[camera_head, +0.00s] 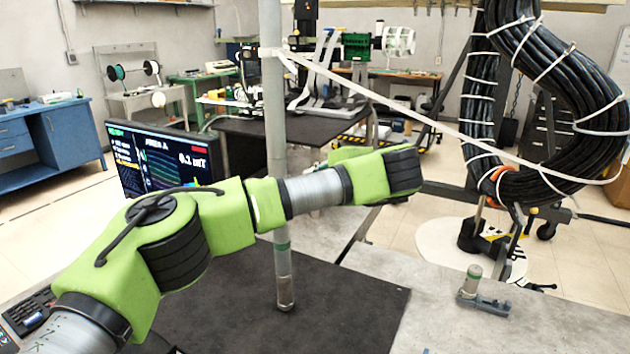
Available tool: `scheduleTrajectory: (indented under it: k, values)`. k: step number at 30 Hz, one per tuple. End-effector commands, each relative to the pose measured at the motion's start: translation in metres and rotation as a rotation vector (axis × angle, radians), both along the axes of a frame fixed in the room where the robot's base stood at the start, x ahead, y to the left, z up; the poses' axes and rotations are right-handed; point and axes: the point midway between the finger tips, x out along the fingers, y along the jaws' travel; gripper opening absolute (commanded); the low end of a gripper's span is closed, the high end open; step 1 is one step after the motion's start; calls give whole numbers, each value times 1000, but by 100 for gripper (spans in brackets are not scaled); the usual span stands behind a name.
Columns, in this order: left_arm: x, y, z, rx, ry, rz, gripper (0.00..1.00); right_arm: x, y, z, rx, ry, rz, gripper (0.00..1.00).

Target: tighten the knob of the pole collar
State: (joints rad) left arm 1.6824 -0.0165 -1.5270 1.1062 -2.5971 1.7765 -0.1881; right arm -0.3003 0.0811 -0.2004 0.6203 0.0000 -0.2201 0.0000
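A grey vertical pole (272,120) stands on the dark mat, left of the picture's middle. High on it sits a collar (271,52) with a small dark part sticking out to the left. I cannot make out which part is the knob. A long thin white rod (440,125) runs from the collar down to the right, passing in front of the cable coil (590,100). My green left arm comes in from the left and crosses in front of the pole, below the collar. Its gripper cannot be seen. My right arm and gripper do not show.
A monitor (160,160) stands at the left behind my arm, with a keyboard (28,308) at the lower left. A small metal stand (484,300) sits on the grey table (560,325). The dark mat (350,315) around the pole's foot is clear.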

Motion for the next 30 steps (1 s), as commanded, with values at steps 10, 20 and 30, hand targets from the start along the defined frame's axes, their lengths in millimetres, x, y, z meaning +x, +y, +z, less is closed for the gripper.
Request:
scheduleTrajectory:
  k: [10, 20, 30]
  values:
    - [0, 0, 8, -55, 238, 1, 1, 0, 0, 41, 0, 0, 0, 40]
    - [0, -1, 3, -80, 359, -1, 1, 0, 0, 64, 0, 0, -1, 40]
    - [0, 0, 0, -84, 380, -1, 1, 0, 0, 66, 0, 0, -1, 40]
